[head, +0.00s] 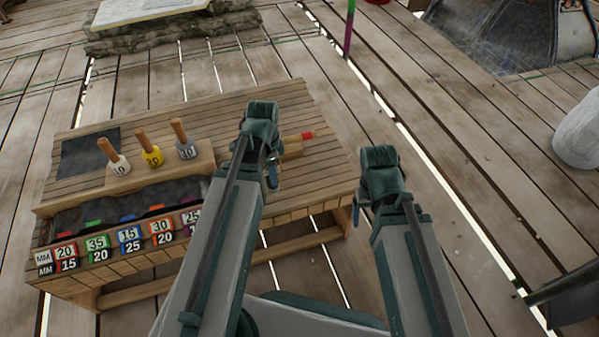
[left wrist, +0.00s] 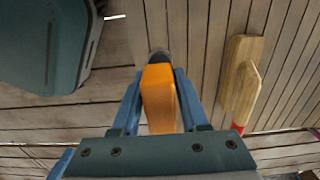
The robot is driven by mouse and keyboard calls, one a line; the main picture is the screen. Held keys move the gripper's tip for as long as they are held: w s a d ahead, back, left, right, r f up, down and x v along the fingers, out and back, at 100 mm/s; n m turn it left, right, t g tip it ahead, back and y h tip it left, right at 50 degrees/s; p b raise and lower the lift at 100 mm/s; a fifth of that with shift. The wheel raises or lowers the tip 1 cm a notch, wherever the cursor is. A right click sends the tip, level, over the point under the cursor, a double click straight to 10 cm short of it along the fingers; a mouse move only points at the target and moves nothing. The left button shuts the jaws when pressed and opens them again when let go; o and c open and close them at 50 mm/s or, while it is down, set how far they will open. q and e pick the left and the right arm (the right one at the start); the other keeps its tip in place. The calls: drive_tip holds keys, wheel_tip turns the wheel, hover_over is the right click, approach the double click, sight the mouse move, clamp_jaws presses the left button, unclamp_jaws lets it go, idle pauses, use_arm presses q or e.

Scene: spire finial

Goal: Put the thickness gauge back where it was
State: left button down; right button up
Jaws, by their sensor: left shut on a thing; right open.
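My left gripper (head: 272,178) hangs over the right part of the wooden bench. The left wrist view shows it (left wrist: 157,100) shut on an orange piece (left wrist: 158,88) with a dark, rounded far end. This looks like a gauge's handle, but its number is hidden. Three wood-handled gauges stand in a wooden block at the bench's left: a white one (head: 118,164), a yellow one (head: 151,157) and a grey one (head: 185,151). My left arm hides the bench just right of the block. My right gripper (head: 358,212) is open and empty, beside the bench's right end.
A wooden tool with a red tip (head: 306,135) lies on the bench behind my left gripper. It also shows in the left wrist view (left wrist: 240,85). Labelled compartments (head: 128,238) run along the bench's front.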

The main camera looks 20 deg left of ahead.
use_arm(q)
drive_tip(key=w+d+f+b, duration=0.1)
drive_tip(key=w+d, duration=0.1)
drive_tip(key=w+d+f+b, duration=0.3)
drive_tip(key=w+d, duration=0.1)
drive_tip(key=shift+w+d+f, duration=0.3)
drive_tip(key=shift+w+f, duration=0.05)
drive_tip(key=shift+w, duration=0.05)
drive_tip(key=shift+r, duration=0.15)
drive_tip(key=c, duration=0.9)
unclamp_jaws()
drive_tip(key=shift+f+b, duration=0.2)
drive_tip(key=shift+b, duration=0.1)
drive_tip(key=o, duration=0.5)
drive_tip(key=shift+r, duration=0.1)
